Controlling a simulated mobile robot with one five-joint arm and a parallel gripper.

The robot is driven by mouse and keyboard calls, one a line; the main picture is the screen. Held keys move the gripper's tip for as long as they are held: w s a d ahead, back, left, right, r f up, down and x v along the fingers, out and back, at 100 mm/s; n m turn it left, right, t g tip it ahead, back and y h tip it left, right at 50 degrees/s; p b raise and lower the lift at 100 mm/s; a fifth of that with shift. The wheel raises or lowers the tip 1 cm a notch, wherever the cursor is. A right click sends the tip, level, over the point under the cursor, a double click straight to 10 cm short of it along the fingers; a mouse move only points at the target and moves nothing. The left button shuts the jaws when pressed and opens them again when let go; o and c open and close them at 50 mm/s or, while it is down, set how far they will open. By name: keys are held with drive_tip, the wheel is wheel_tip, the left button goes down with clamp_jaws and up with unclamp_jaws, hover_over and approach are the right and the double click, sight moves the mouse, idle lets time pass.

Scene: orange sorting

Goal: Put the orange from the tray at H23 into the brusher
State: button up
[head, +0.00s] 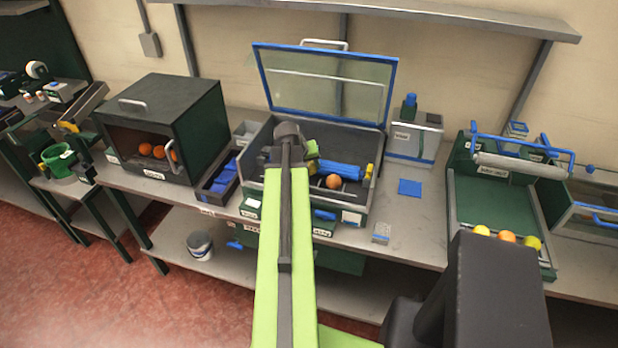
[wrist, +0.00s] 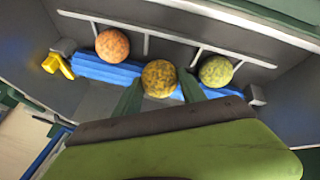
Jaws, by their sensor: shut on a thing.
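The brusher appears to be the open box (head: 262,150) with blue rollers (head: 340,170) and a raised clear lid (head: 330,85); its label is too small to read. My gripper (wrist: 158,88) is inside it, shut on a mottled yellow-orange fruit (wrist: 160,78). A plain orange (wrist: 112,45), also seen in the head view (head: 333,181), lies on one side of it, and a yellow-green fruit (wrist: 215,71) on the other. Both are apart from my fingers. My arm hides the gripper and held fruit in the head view. I cannot make out an H23 label.
A dark green cabinet (head: 160,100) with several oranges stands to the left. A green tray-like station (head: 490,200) with three fruits at its front stands to the right. A blue-trimmed container (head: 415,140) and a blue pad (head: 409,187) are beside the brusher. The raised lid stands behind my gripper.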

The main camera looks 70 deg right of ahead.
drive_tip(key=shift+w+f+b, duration=0.1)
drive_tip(key=shift+f+b, duration=2)
drive_tip(key=shift+f, duration=0.15)
drive_tip(key=shift+r, duration=0.25)
drive_tip(key=shift+f, duration=0.15)
drive_tip(key=o, duration=1.1)
drive_tip(key=shift+a+r+p, duration=0.1)
drive_tip(key=shift+r+p, duration=0.45)
drive_tip(key=shift+p, duration=0.05)
drive_tip(key=p+v, duration=0.9)
drive_tip(key=v, duration=0.2)
drive_tip(key=shift+w, duration=0.1)
